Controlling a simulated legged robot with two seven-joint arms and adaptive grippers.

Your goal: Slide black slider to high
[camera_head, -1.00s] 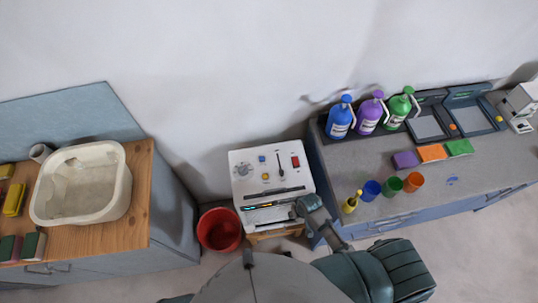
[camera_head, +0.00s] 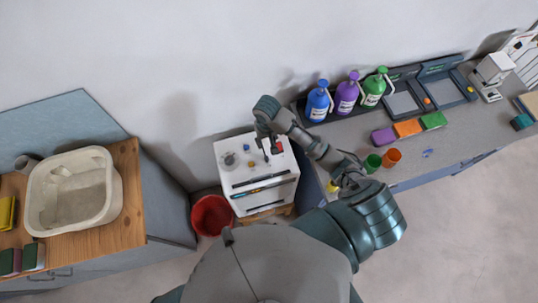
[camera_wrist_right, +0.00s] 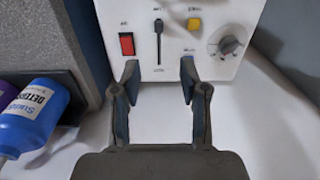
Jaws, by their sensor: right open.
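The black slider (camera_wrist_right: 158,27) sits in a vertical slot on the white control panel (camera_wrist_right: 205,65), near the upper end of the slot in the right wrist view. Small labels stand by the slot, too blurred to read. In the head view the panel is the top of a white box (camera_head: 283,182), and my right gripper covers the slider's area. My right gripper (camera_wrist_right: 159,68) is open, its fingers on either side of the slot's lower end, apart from the slider knob. It also shows in the head view (camera_head: 269,150) over the panel. My left gripper is not in view.
A red switch (camera_wrist_right: 127,44), a yellow button (camera_wrist_right: 194,24) and a grey dial (camera_wrist_right: 228,43) flank the slot. A red bucket (camera_head: 212,214) stands left of the box. Bottles, including a blue one (camera_head: 318,101), stand on the right counter.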

